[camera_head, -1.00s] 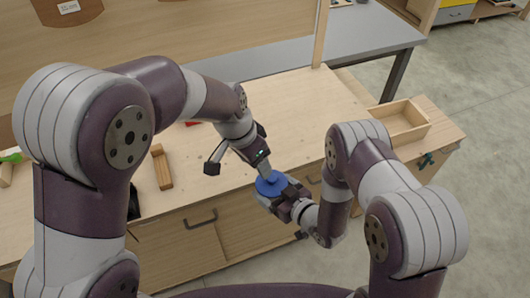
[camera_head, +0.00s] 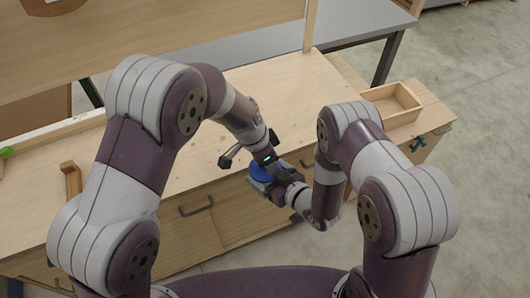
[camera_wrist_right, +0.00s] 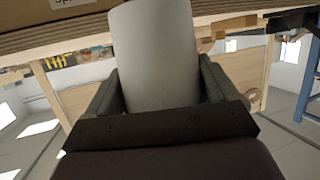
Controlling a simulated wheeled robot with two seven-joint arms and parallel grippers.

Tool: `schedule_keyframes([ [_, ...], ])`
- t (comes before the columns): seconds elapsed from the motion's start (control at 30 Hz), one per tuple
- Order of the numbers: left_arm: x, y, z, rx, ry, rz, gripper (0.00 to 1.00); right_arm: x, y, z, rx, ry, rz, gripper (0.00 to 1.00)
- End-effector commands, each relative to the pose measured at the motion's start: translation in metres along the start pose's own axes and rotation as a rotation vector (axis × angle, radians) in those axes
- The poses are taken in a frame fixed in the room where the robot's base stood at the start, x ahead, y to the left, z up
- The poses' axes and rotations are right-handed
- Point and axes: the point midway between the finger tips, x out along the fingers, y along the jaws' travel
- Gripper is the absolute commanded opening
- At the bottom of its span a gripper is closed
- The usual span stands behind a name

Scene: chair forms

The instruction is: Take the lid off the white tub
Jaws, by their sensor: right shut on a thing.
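The white tub (camera_wrist_right: 155,50) is between the fingers of my right gripper (camera_wrist_right: 160,88) in the right wrist view, and the gripper is shut on it. In the head view the tub is mostly hidden under the blue lid (camera_head: 264,173), close to the bench's front edge. My right gripper (camera_head: 278,186) comes to it from the right. My left gripper (camera_head: 264,158) is right over the lid, from the upper left. Its fingertips are hard to make out, so I cannot tell whether they grip or touch the lid.
The wooden bench (camera_head: 200,150) has a broad clear top. An open wooden box (camera_head: 395,108) is at the right, and a small wooden piece (camera_head: 70,181) lies at the left. A grey table (camera_head: 350,32) stands behind. Drawer handles (camera_head: 196,207) stick out in front.

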Motion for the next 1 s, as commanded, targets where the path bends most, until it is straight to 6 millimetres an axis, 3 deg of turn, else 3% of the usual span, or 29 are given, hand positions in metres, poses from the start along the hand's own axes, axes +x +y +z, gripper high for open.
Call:
schedule_keyframes([
  [0.17, -0.0002, -0.0001, -0.0002, 0.000, 0.000, 0.000, 0.60, 0.0001, 0.0001, -0.0002, 0.000, 0.001, 0.000, 0.32],
  [0.3, -0.0004, -0.0001, -0.0002, -0.001, 0.001, 0.000, 0.15, 0.0001, 0.0001, -0.0002, 0.000, 0.000, 0.000, 0.32],
  [0.37, -0.0004, -0.0001, -0.0002, -0.001, 0.001, 0.000, 0.00, 0.0001, 0.0001, -0.0002, 0.000, 0.001, 0.000, 0.32],
  [1.0, -0.0023, -0.0002, -0.0009, -0.001, 0.001, 0.000, 0.00, 0.0002, 0.0003, -0.0005, 0.000, 0.001, 0.000, 0.32],
])
